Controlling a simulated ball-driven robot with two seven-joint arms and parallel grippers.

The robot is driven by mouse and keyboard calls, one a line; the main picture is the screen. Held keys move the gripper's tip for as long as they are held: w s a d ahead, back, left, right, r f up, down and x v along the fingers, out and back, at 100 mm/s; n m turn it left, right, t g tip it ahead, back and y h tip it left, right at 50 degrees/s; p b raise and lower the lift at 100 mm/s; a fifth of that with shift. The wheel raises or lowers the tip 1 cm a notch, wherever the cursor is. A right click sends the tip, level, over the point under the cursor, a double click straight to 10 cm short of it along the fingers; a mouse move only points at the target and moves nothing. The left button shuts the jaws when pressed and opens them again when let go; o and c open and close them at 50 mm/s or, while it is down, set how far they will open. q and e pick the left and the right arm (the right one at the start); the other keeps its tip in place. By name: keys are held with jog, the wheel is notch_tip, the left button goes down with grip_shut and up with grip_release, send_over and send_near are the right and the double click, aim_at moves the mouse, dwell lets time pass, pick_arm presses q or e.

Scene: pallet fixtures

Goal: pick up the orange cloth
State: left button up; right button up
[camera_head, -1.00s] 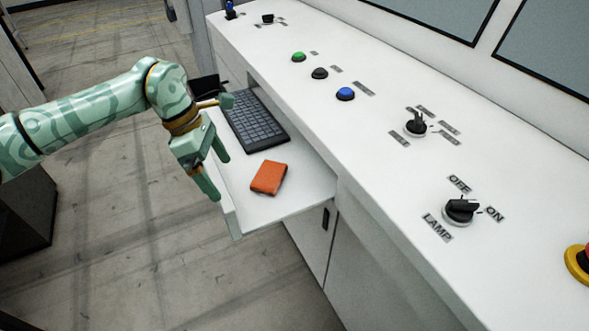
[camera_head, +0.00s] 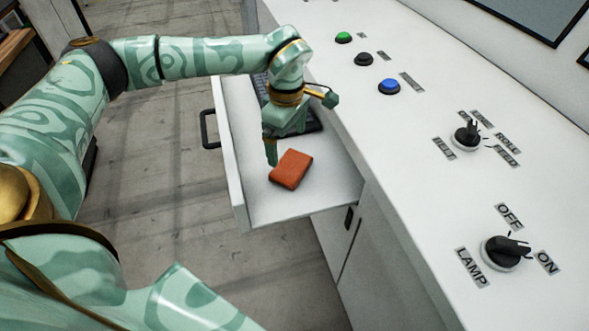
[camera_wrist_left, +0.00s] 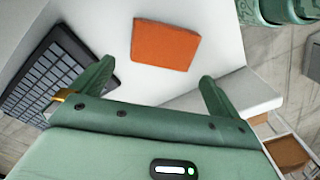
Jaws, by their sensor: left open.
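The orange cloth (camera_head: 291,169) is a small folded block lying on the white pull-out drawer (camera_head: 262,209). My left gripper (camera_head: 272,155) is above the drawer, just behind and left of the cloth in the head view, pointing down. In the left wrist view the cloth (camera_wrist_left: 166,45) lies ahead of the two spread green fingers (camera_wrist_left: 155,82), in line with the gap between them. The fingers are open and empty, and no contact with the cloth shows. The right gripper is in neither view.
A black keyboard (camera_wrist_left: 52,70) lies in the drawer beside the gripper. The white console (camera_head: 400,130) overhangs the drawer on the right, with green and blue buttons and black knobs. A black drawer handle (camera_head: 208,128) sticks out on the left.

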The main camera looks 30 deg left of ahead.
aim_at(289, 164)
pick_arm(q)
jog(key=f, duration=0.2)
jog(key=f+b, duration=0.1)
jog(key=f, duration=0.3)
jog(key=shift+s+d+f+b, duration=0.2)
jog(key=shift+d+f+b, duration=0.1)
jog(key=shift+f+b, duration=0.1)
jog(key=c, duration=0.7)
